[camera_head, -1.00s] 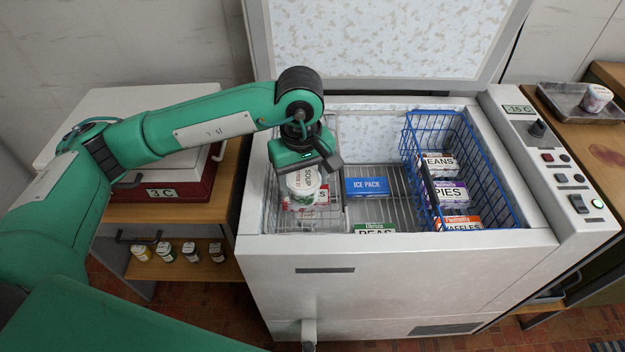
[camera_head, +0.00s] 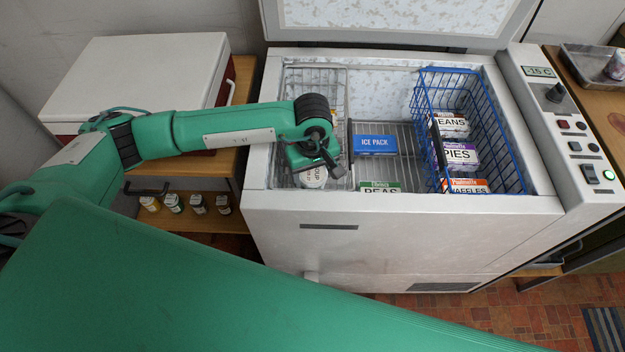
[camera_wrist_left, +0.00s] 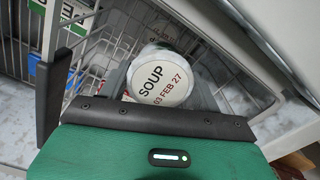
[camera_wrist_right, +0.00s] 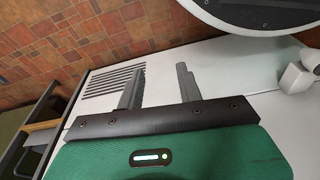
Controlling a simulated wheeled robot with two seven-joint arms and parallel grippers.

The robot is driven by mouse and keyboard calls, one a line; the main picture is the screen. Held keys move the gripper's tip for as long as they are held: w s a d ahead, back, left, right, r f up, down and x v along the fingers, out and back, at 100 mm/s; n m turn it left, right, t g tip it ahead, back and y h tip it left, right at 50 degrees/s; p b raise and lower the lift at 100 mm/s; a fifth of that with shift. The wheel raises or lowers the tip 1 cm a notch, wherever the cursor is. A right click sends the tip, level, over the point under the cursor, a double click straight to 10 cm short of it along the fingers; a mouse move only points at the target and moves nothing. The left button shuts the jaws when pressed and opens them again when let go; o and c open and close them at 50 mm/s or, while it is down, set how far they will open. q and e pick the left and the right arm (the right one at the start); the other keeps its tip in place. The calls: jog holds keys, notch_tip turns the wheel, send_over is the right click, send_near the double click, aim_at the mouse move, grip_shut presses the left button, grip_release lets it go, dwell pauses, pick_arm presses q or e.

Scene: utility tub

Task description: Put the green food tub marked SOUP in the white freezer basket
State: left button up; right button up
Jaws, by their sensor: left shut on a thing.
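The SOUP tub (camera_head: 313,178) has a white lid reading SOUP, 03 FEB 27; its sides are mostly hidden. It also shows in the left wrist view (camera_wrist_left: 160,78). My left gripper (camera_head: 318,166) is shut on it, with a finger on each side. The white freezer basket (camera_head: 316,68) is a wire basket at the left inside the freezer. The tub is over or within its front part; whether it touches the bottom I cannot tell. My right gripper (camera_wrist_right: 158,82) is open and empty in the right wrist view, above a white surface with vent slots.
A blue wire basket (camera_head: 468,70) with several boxes stands at the freezer's right. Between the baskets lie a blue ICE PACK (camera_head: 375,145) and a PEAS box (camera_head: 380,187). The freezer's front rim (camera_head: 400,205) is close to my left gripper. The lid stands open behind.

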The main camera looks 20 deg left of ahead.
pick_arm(q)
notch_tip(320, 180, down, 4)
jog(key=shift+r, duration=0.15)
pick_arm(e)
jog(key=shift+s+f, duration=0.25)
jog(key=shift+f, duration=0.15)
